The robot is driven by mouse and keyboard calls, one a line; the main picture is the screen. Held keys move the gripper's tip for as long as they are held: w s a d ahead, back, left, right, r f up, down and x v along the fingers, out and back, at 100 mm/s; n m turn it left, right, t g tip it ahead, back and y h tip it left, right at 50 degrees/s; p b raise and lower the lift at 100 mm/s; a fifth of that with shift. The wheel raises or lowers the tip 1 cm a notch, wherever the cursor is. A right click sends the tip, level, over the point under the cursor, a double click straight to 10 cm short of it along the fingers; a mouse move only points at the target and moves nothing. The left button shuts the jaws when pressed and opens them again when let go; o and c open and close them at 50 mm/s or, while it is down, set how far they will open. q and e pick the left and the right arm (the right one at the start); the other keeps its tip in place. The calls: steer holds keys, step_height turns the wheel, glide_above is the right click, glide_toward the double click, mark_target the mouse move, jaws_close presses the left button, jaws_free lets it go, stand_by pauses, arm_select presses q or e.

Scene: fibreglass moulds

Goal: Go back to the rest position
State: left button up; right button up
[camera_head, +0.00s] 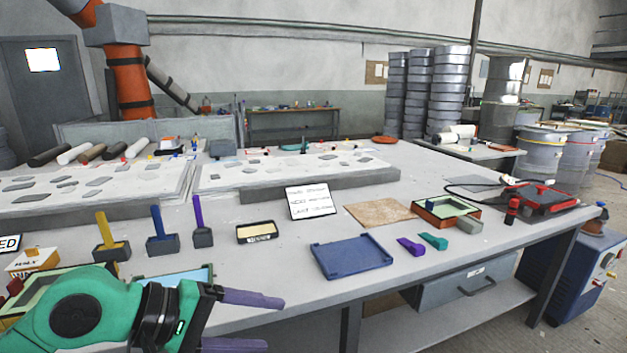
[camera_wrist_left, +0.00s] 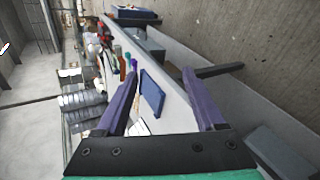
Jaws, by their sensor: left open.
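My left gripper (camera_head: 272,323) has a green wrist and two purple fingers. It is at the lower left of the head view, in front of the table's near edge. Its fingers are spread apart with nothing between them. In the left wrist view, the gripper (camera_wrist_left: 160,75) is also open and empty, and a blue tray (camera_wrist_left: 152,92) shows beyond the gap between its fingers. In the head view the blue tray (camera_head: 352,256) lies on the table, right of the fingers and apart from them. My right gripper is not in view.
The grey table (camera_head: 300,235) bears yellow, blue and purple-handled tools in holders (camera_head: 160,230), a black box (camera_head: 257,232), a white sign (camera_head: 311,201) and an orange-rimmed tray (camera_head: 446,212). Purple (camera_head: 411,246) and teal (camera_head: 433,241) pieces lie near the front. A drawer (camera_head: 465,285) hangs below.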

arm_select(q)
steer(key=w+d+r+n+t+h, duration=0.1)
steer(key=d+r+n+t+h, duration=0.3)
steer(key=r+n+h, duration=0.45)
steer(key=w+a+r+n+t+y, duration=0.1)
steer(key=w+a+n+t+y, duration=0.35)
steer(key=n, duration=0.75)
steer(key=w+a+r+n+t+y, duration=0.15)
steer(key=a+n+t+y, duration=0.45)
steer(key=n, duration=0.7)
steer(key=a+f+n+g+y, duration=0.2)
steer(key=a+f+n+y, duration=0.35)
steer(key=f+n, duration=0.45)
steer(key=a+f+n+g+y, duration=0.3)
steer(key=a+f+n+y, duration=0.25)
steer(key=f+n, duration=0.5)
steer(key=s+d+f+n+g+h, duration=0.3)
steer(key=s+f+n+g, duration=0.7)
steer(key=s+f, duration=0.9)
step_height(320, 180, down, 21)
steer(key=m+g+p, duration=0.2)
steer(key=s+a+f+g, duration=0.1)
steer(key=s+a+f, duration=0.2)
steer(key=s+f, duration=1.1)
steer(key=s, duration=0.2)
steer(key=shift+s+a+f+p, duration=0.2)
steer(key=shift+s+f+p, duration=0.15)
steer(key=shift+s+p, duration=0.05)
